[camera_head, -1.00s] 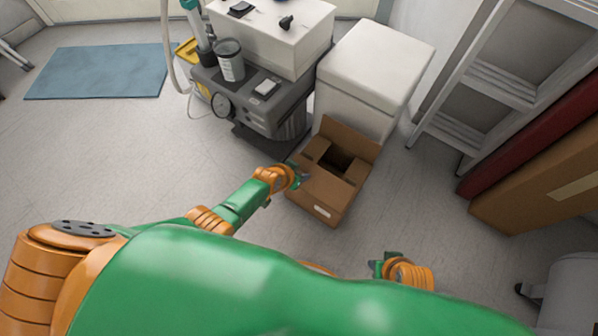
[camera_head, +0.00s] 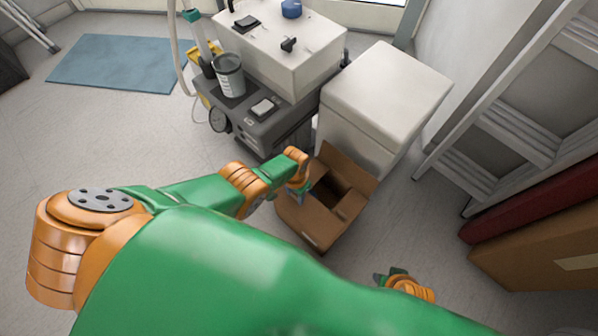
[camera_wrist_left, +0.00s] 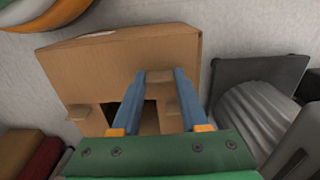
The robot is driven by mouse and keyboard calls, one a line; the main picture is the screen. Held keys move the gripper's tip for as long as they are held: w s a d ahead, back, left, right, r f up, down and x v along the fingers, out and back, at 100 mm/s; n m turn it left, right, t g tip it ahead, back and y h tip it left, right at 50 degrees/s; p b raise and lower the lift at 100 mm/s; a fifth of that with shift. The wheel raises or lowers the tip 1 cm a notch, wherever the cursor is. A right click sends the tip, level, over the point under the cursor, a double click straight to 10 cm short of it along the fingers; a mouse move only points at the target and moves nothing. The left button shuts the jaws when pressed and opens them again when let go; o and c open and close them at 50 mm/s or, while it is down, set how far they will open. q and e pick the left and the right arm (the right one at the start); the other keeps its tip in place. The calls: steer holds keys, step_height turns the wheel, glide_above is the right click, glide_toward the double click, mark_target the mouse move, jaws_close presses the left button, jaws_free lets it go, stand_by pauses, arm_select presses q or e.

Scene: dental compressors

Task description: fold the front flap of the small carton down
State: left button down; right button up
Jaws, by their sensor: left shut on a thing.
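The small brown carton (camera_head: 303,221) stands on the floor, open at the top, its back flap (camera_head: 347,168) raised. My left gripper (camera_head: 303,196) is at the carton's left side near the opening, its arm hiding part of that side. In the left wrist view, a broad cardboard panel (camera_wrist_left: 115,65) of the carton fills the upper part, with a dark opening (camera_wrist_left: 150,117) below it. The left gripper's blue fingers (camera_wrist_left: 160,77) are shut on cardboard, apparently a flap; which flap is hard to tell. My right gripper (camera_head: 385,279) is low, right of the carton, apart from it; its jaws are unclear.
A white box (camera_head: 385,95) stands right behind the carton. A grey compressor unit (camera_head: 262,125) stands behind it to the left. A ladder (camera_head: 500,140) and a large brown box (camera_head: 545,260) are at the right. The floor in front of the carton is clear.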

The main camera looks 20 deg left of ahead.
arm_select(q)
steer(key=shift+w, duration=0.15)
stand_by(0.3)
steer(key=shift+c, duration=2)
jaws_free()
steer(key=shift+f, duration=0.1)
